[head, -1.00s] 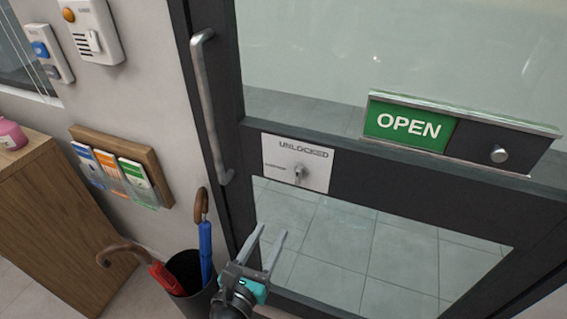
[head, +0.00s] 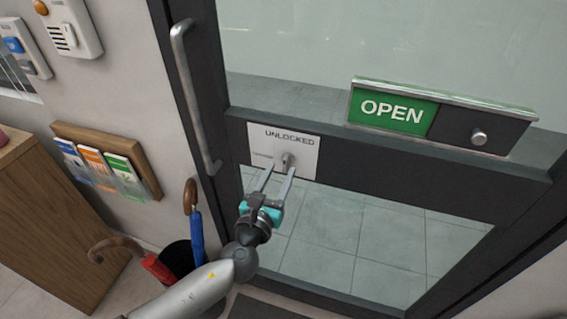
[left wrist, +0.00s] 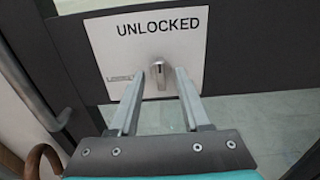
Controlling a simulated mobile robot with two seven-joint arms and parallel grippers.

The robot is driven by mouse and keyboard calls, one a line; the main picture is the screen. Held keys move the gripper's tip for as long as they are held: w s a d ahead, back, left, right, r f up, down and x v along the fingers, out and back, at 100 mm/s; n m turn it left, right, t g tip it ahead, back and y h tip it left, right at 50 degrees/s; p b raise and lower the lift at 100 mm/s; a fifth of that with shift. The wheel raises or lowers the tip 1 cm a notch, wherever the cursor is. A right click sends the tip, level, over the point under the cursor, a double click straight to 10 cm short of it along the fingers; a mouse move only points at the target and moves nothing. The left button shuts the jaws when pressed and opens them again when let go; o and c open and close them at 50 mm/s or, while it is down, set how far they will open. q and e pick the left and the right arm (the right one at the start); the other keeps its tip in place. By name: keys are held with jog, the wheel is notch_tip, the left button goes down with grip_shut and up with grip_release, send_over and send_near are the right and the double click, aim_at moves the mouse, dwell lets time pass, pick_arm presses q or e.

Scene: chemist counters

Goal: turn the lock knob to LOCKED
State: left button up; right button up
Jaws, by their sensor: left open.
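The lock knob (head: 287,160) is a small silver thumb-turn on a white plate (head: 308,148) on the dark door rail. The plate reads UNLOCKED above the knob. In the left wrist view the knob (left wrist: 158,74) hangs with its lever upright, pointing down. My left gripper (head: 281,170) is open, its two grey fingers pointing up at the plate. In the left wrist view the fingers (left wrist: 159,75) stand one on each side of the knob; I cannot tell whether they touch it. My right gripper is not in view.
A vertical door handle (head: 195,100) is left of the plate. A green OPEN sign (head: 392,110) with a slider knob (head: 478,138) is to the right. An umbrella stand (head: 178,262) with red and blue umbrellas is at lower left, close to my left arm.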

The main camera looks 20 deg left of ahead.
aim_at(284, 163)
pick_arm(q)
jog(key=shift+w, duration=1.7)
grip_shut()
